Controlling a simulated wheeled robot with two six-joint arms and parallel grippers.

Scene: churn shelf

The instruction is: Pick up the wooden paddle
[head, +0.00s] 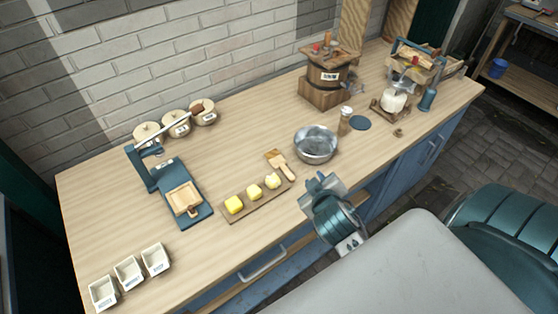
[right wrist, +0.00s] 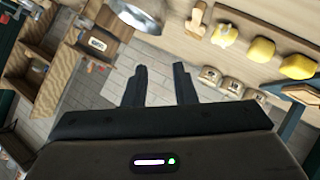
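The wooden paddle (head: 281,163) lies on the table at the far right end of a wooden board (head: 228,213) bearing yellow butter pieces (head: 254,191). Its broad end points away from me and its handle toward the lower right. In the right wrist view the paddle (right wrist: 197,22) shows near the top edge, beyond my fingers. My right gripper (head: 318,183) is at the table's front edge, right of the paddle and apart from it. Its two fingers (right wrist: 161,85) are spread with nothing between them. My left gripper is not in view.
A metal bowl (head: 316,144) stands just right of the paddle. White labelled trays (head: 128,272) sit at the front left. The table is bare behind the paddle.

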